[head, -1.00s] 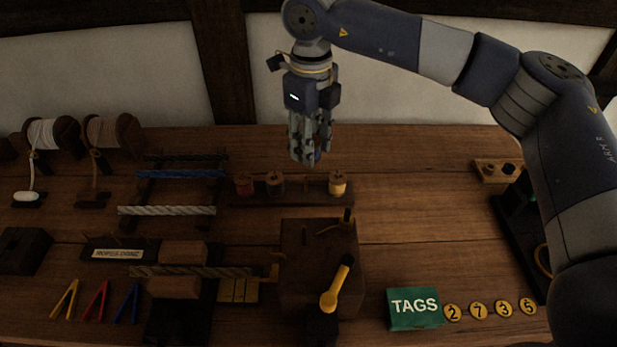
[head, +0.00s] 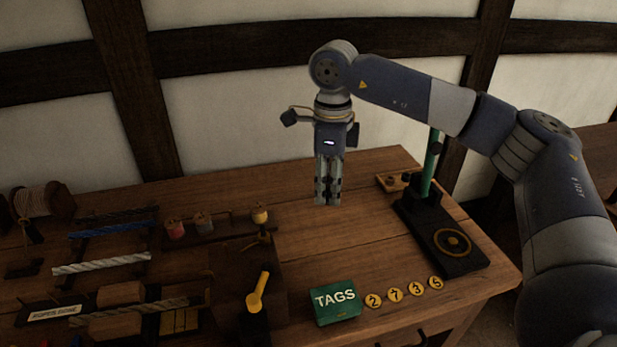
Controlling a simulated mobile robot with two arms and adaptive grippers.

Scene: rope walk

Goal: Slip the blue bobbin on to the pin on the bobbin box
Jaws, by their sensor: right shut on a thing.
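My right gripper (head: 327,202) points straight down in the head view, its fingers shut on the blue bobbin. The fingers hide nearly all of the bobbin now; a bit of blue shows between the fingertips in the earlier frame. The gripper is above the bench, to the right of the bobbin box (head: 232,228) and apart from it. The box is a low dark wooden strip. A red bobbin (head: 174,230), a grey bobbin (head: 205,223) and a yellow bobbin (head: 260,215) stand on it. A gap lies between the grey and yellow ones; its pin is too dark to make out. My left gripper is not in view.
A green TAGS box (head: 336,303) and numbered yellow discs (head: 395,295) lie at the front. A black stand with a green post (head: 429,165) is at the right. Rope racks (head: 105,262) fill the left. The bench below my right gripper is clear.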

